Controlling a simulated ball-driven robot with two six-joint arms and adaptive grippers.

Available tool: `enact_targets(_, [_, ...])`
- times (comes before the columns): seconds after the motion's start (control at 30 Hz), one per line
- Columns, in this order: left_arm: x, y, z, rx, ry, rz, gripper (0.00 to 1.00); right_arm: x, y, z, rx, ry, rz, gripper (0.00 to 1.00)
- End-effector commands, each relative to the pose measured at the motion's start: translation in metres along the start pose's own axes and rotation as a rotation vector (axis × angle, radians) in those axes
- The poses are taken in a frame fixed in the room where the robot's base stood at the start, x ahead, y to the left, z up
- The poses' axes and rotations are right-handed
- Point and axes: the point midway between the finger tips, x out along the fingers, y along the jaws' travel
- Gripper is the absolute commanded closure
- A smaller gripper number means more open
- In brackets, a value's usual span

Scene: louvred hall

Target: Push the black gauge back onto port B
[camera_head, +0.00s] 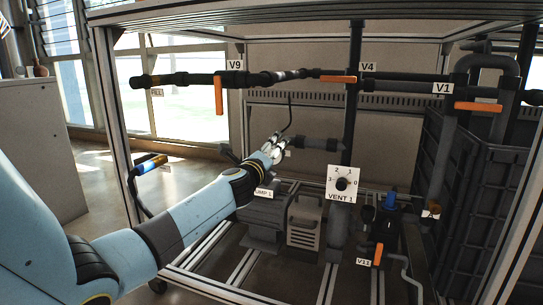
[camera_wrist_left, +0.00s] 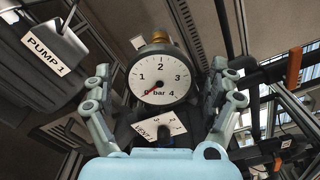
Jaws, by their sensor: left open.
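The gauge (camera_wrist_left: 158,76) shows in the left wrist view as a round white dial with a dark rim, marked 0 to 4 bar. Its needle points to about 0. A brass fitting (camera_wrist_left: 161,38) shows just above its rim. My left gripper (camera_head: 277,148) is open in the head view, in front of the pipework beside a dark horizontal pipe stub (camera_head: 318,144). In the wrist view its fingers stand on either side of the dial, with visible gaps. I cannot make out the gauge in the head view. No port B label is readable. My right gripper is out of view.
The VENT 1 plate (camera_head: 340,186) with its knob is right of my left gripper, and a pump (camera_head: 303,222) stands below. A dark crate (camera_head: 490,190) fills the right side.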

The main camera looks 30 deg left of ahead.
Motion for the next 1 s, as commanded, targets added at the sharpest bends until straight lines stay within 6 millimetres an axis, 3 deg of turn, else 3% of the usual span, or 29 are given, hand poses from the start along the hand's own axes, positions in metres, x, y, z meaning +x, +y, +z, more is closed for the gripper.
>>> enact_targets(0.17, [-0.006, 0.0, 0.0, 0.001, 0.001, 0.001, 0.1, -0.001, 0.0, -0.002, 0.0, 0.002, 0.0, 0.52])
enact_targets(0.63, [-0.065, 0.0, 0.0, 0.001, 0.001, 0.001, 0.1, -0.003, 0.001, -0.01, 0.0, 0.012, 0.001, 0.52])
enact_targets(1.0, [-0.07, 0.0, 0.0, 0.0, 0.0, 0.0, 0.1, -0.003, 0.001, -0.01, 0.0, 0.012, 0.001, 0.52])
